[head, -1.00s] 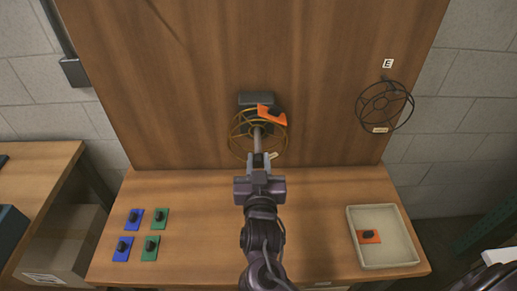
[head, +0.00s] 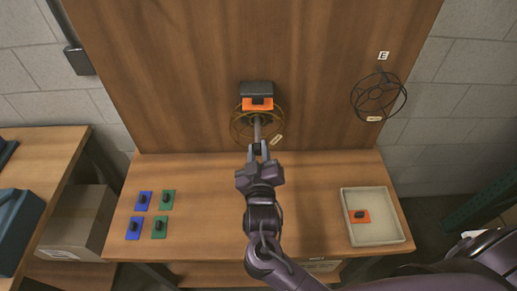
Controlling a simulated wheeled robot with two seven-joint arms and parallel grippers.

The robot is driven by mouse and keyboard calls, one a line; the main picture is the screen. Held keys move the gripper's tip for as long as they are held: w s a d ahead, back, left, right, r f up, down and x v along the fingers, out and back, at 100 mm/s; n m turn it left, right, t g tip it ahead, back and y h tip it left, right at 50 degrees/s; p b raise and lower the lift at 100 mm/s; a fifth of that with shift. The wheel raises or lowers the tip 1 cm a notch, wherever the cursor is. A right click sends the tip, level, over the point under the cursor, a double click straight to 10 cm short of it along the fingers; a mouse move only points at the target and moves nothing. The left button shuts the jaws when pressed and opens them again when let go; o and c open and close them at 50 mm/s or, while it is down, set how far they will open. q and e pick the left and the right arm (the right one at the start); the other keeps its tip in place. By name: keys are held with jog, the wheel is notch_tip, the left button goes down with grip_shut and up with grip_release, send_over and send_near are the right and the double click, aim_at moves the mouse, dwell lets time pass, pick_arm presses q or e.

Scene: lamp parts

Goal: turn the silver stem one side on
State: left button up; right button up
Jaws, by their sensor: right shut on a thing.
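The silver stem (head: 257,130) sticks out from the wooden board towards me, in the middle of an amber wire wheel (head: 237,130). An orange plate with a dark knob (head: 257,104) sits level at the top of the wheel, just below a dark grey block (head: 256,88) on the board. My right gripper (head: 258,149) is shut on the near end of the stem, and its fingers hide that end. My left gripper is not in view.
A black wire wheel (head: 364,97) hangs on the board at right, below an "E" label (head: 383,56). Blue plates (head: 133,229) and green plates (head: 159,228) lie at the table's left. A pale tray (head: 383,240) at right holds another orange plate (head: 358,216). The table's middle is mostly clear.

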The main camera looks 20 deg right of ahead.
jog(key=shift+r, duration=0.1)
jog(key=o, duration=0.7)
jog(key=shift+o, duration=1.4)
jog(key=shift+w, duration=0.15)
jog(key=b+v, duration=0.3)
jog(key=v, duration=0.4)
jog(key=shift+s, duration=0.4)
jog(key=shift+a, duration=0.1)
